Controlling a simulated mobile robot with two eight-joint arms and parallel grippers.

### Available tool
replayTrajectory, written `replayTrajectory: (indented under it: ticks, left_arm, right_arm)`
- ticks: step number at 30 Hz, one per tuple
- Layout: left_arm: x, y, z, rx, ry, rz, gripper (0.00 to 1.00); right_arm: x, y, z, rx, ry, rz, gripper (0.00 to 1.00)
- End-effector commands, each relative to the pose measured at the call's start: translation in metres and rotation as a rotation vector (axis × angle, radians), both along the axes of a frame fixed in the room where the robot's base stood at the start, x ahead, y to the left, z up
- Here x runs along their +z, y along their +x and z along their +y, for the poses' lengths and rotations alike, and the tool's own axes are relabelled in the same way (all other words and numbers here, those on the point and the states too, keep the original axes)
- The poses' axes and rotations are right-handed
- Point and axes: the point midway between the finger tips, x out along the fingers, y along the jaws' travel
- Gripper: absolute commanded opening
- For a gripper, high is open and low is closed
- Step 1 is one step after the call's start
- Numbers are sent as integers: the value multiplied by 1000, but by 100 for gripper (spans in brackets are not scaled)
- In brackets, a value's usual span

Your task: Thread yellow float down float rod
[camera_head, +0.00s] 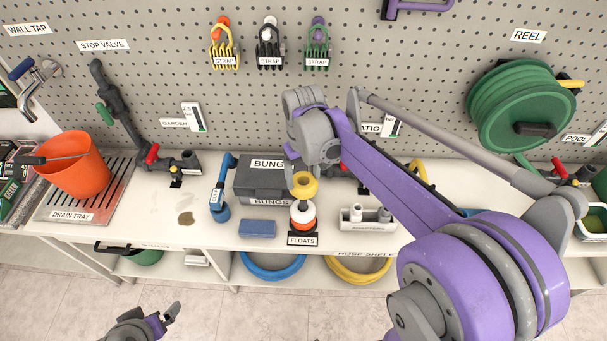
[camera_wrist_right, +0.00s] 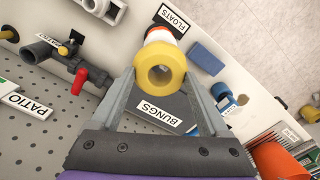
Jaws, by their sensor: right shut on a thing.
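The yellow float (camera_head: 305,186) is a thick ring. In the right wrist view it (camera_wrist_right: 161,88) sits between the fingertips of my right gripper (camera_wrist_right: 160,75), which is shut on it, with its hole facing the camera. In the head view my right gripper (camera_head: 303,172) holds it over the float stand. An orange and white float (camera_head: 302,222) sits on that stand, behind the FLOATS label (camera_head: 302,240). The float rod itself is mostly hidden, so I cannot tell whether it is inside the yellow ring. My left gripper (camera_head: 168,318) is low at the bottom left, away from the shelf.
A dark BUNGS box (camera_head: 262,180) stands just left of the float stand, with a blue block (camera_head: 257,228) in front. A grey-white fitting (camera_head: 367,216) stands to the right. An orange bucket (camera_head: 75,165) is on the drain tray at far left. The pegboard is behind.

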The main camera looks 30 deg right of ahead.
Motion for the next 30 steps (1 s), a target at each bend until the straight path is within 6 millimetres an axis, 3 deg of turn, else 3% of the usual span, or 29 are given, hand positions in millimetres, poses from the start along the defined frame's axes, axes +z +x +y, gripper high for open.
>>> replayTrajectory:
  ticks: [30]
  left_arm:
    - [-16,-6,0,0,0,12,100]
  right_arm:
    - [-21,0,0,0,0,1,12]
